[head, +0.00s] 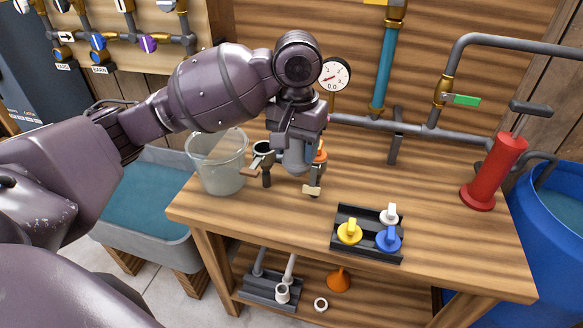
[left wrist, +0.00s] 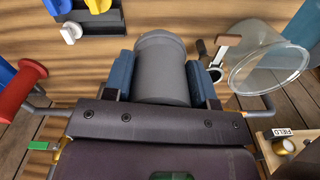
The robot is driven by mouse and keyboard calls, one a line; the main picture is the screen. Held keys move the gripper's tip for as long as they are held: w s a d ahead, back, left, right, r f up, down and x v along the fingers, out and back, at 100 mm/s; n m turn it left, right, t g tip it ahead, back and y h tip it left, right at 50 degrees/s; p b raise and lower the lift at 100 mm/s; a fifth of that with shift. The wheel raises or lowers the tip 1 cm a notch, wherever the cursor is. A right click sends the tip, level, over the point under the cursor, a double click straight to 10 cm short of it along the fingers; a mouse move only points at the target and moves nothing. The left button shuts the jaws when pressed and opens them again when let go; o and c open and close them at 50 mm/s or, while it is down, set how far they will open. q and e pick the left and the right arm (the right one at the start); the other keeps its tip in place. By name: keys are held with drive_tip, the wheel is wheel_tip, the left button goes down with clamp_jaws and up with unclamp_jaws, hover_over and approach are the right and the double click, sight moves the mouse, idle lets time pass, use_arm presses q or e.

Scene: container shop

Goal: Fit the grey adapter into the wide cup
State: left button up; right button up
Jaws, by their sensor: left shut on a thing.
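My left gripper (head: 297,158) is shut on the grey adapter (left wrist: 162,75), a stout grey cylinder with a narrower end, held between blue finger pads in the left wrist view. In the head view it is mostly hidden by the gripper above the bench. Just left of the gripper stands a small open dark-rimmed cup (head: 264,148) on the bench; I cannot tell for sure that it is the wide cup. My right gripper is not in view.
A clear bucket (head: 217,165) stands left of the cup, close to my left gripper. A black tray (head: 345,252) holds yellow, white and blue valve knobs. A red pump (head: 493,175) stands at the right. The bench (head: 440,215) is clear between tray and pump.

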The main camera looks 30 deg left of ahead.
use_arm(q)
wheel_tip(320, 180, up, 6)
drive_tip(key=w+a+p, duration=0.2)
drive_tip(key=a+p, duration=0.1)
drive_tip(key=p, duration=0.2)
drive_tip(key=w+a+f+m+p, duration=0.4)
drive_tip(key=w+a+p, duration=0.3)
drive_tip(key=a, duration=0.4)
drive_tip(key=shift+w+a+f+m+p, duration=0.15)
drive_tip(key=shift+w+a+m+p, duration=0.35)
drive_tip(key=shift+m, duration=0.4)
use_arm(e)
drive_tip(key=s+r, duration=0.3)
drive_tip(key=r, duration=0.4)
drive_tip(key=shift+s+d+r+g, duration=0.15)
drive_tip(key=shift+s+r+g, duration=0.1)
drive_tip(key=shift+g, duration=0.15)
use_arm(q)
drive_tip(key=shift+s+d+f, duration=0.1)
drive_tip(key=shift+s, duration=0.05)
wheel_tip(320, 180, down, 7)
drive_tip(key=b, duration=0.5)
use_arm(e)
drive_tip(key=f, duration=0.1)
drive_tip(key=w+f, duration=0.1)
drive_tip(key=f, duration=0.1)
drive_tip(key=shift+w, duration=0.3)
